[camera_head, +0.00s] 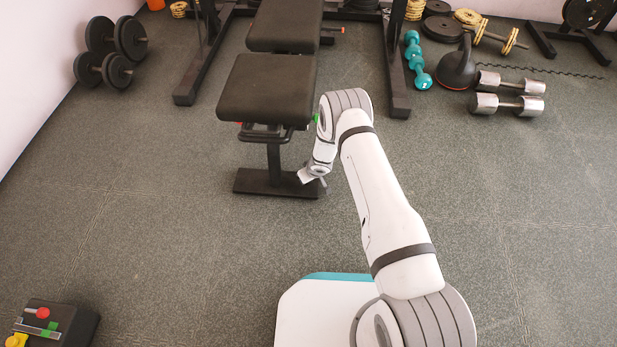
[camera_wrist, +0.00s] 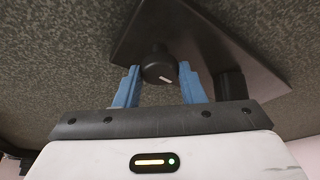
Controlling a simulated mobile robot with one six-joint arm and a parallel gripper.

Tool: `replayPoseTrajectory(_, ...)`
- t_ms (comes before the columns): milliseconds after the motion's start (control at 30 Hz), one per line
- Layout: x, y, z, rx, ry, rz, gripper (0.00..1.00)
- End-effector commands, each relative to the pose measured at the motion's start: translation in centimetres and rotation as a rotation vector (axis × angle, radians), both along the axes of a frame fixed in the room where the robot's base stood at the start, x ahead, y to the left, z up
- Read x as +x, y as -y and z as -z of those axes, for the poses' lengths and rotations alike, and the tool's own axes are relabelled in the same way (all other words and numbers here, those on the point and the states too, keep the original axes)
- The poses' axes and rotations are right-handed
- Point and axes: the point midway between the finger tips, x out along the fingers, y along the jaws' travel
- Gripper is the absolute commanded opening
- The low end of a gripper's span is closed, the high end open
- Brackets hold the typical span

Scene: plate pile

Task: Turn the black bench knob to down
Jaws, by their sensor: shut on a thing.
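The black bench knob (camera_wrist: 155,66) shows in the wrist view as a round black cap with a short white mark, which points toward the lower right of that picture. My gripper (camera_wrist: 160,82) has its two blue fingers on either side of the knob and is shut on it. A dark flat part of the bench (camera_wrist: 205,45) lies behind the knob. In the head view the bench (camera_head: 268,90) has black pads, and my gripper (camera_head: 312,178) is low beside its front foot. The knob cannot be made out in the head view.
The bench's foot plate (camera_head: 255,183) is close to my gripper. Teal dumbbells (camera_head: 417,62), a kettlebell (camera_head: 458,68) and chrome dumbbells (camera_head: 506,104) lie at the back right. Black dumbbells (camera_head: 110,50) stand at the back left.

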Motion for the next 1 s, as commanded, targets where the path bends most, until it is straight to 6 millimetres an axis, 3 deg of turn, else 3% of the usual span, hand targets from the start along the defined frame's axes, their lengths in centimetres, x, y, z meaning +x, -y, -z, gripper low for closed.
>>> replayPoseTrajectory(433,0.14,0.07,-0.02,0.001,0.002,-0.131,0.13)
replayPoseTrajectory(800,0.11,0.08,-0.03,0.001,0.001,-0.143,0.13)
replayPoseTrajectory(833,0.11,0.08,-0.03,0.001,0.001,-0.143,0.38)
replayPoseTrajectory(1000,0.11,0.11,-0.02,0.000,0.001,-0.142,0.52)
